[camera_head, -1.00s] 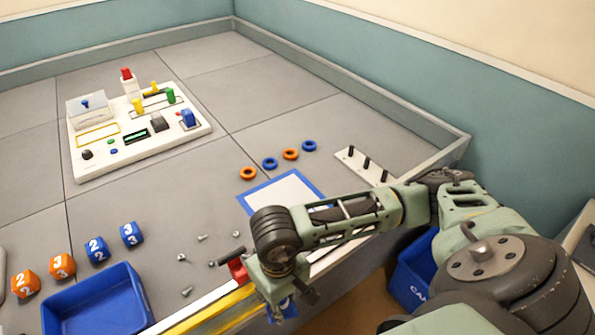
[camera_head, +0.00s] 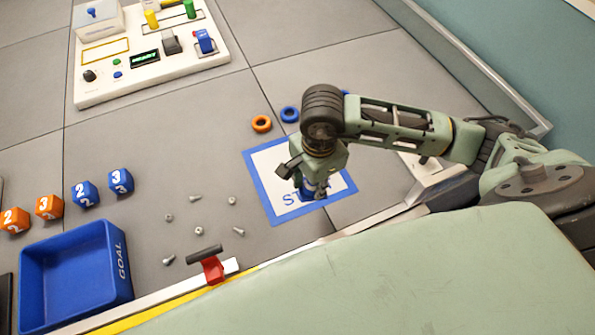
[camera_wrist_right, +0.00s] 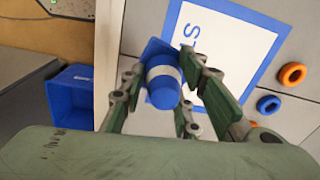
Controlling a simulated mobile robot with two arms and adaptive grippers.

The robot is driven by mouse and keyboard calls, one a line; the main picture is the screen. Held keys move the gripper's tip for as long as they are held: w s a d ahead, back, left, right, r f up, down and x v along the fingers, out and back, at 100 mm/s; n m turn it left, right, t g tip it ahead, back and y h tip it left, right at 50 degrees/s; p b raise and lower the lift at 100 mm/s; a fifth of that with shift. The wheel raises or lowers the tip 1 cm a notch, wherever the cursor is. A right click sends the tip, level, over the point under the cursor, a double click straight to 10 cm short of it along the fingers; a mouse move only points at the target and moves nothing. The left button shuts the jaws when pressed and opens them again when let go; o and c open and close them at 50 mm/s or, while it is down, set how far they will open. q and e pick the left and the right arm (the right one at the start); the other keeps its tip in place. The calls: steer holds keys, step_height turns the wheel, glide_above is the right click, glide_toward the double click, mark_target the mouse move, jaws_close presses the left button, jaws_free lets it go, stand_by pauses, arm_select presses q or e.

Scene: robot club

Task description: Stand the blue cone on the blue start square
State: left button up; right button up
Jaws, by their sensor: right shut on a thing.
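The blue cone (camera_head: 313,191) with a white band is held in my right gripper (camera_head: 311,184), mostly hidden by the wrist in the head view. The right wrist view shows the cone (camera_wrist_right: 163,92) between both fingers (camera_wrist_right: 163,76), which are shut on it. The start square (camera_head: 272,174), white with a blue border and lettering, lies on the grey floor mat. In the head view the cone overlaps the square's lettered part; in the right wrist view it overlaps the square's (camera_wrist_right: 236,62) left edge. I cannot tell whether its base touches. My left gripper is not in view.
Orange and blue rings (camera_head: 261,124) lie behind the square. Several loose screws and nuts (camera_head: 196,198) lie left of it. A blue GOAL tray (camera_head: 73,275), numbered dice (camera_head: 84,193) and a control panel (camera_head: 160,62) are further left.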

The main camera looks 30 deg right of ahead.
steer(key=m, duration=0.3)
steer(key=d+m, duration=0.1)
steer(key=shift+w+f, duration=0.35)
steer(key=shift+f, duration=0.05)
steer(key=m, duration=0.2)
steer(key=shift+w+d+f+m+b, duration=0.15)
steer(key=shift+d+m+b, duration=0.05)
steer(key=shift+m+b, duration=0.2)
steer(key=m, duration=0.3)
steer(key=shift+w+d+f+m, duration=0.15)
steer(key=shift+d+f+m, duration=0.05)
steer(key=shift+d+m, duration=0.1)
steer(key=m, duration=0.3)
steer(key=d+m+b, duration=0.1)
steer(key=shift+w+f, duration=0.25)
steer(key=shift+m, duration=0.3)
steer(key=w+f, duration=0.2)
steer(key=w, duration=0.1)
steer(key=w+f, duration=0.2)
steer(key=w, duration=0.2)
steer(key=w+f, duration=0.3)
steer(key=w, duration=0.1)
steer(key=shift+w+a, duration=0.25)
steer(key=shift+a, duration=0.1)
step_height(320, 180, down, 4)
steer(key=shift+p, duration=0.35)
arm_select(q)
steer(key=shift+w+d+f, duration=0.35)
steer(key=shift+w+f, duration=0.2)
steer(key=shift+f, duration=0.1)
